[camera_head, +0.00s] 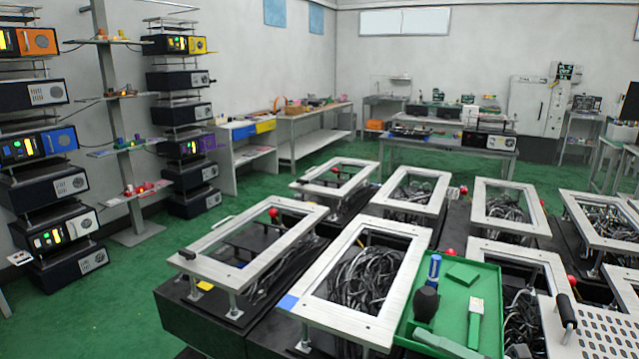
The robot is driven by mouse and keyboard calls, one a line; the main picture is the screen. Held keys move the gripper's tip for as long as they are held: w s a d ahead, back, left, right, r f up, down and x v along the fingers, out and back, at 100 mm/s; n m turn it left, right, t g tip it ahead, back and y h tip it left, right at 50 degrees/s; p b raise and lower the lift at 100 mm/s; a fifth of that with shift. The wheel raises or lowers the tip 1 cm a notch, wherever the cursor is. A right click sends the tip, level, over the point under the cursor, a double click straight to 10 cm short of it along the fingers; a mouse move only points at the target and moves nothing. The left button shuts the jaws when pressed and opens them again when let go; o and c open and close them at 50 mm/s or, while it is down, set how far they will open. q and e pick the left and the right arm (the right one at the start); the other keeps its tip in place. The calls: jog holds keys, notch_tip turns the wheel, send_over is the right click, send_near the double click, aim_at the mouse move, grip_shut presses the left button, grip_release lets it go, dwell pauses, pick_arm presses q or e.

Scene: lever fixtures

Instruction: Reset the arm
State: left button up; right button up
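Neither of my grippers nor my arms shows in the head view. Several metal frames stand on black bases, and small red knobs (273,213) show beside some of them. A black upright handle (566,311) stands on a perforated metal plate (603,335) at the lower right. Another small black handle (187,254) lies at the left corner of the nearest left frame (250,225). I cannot tell the position of any lever from this view.
A green tray (489,330) with a blue-handled tool (434,268) and green blocks sits between frames at the front. Bundles of black cables (362,280) fill several frames. Equipment racks (45,200) stand at left, workbenches (450,140) at the back. Green floor (110,300) is clear at left.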

notch_tip(320, 180, down, 13)
jog(key=s+d+m+t+h+p, duration=0.25)
jog(key=m+t+h, duration=0.35)
jog(key=m+h, duration=0.9)
jog(key=s+a+f+m+g, duration=0.2)
jog(key=s+f+m+g, duration=0.4)
jog(key=s+f+m, duration=0.7)
notch_tip(320, 180, down, 2)
jog(key=shift+s+a+f+m+g, duration=0.1)
jog(key=shift+s+a+m+g, duration=0.25)
jog(key=shift+s+m+g, duration=0.05)
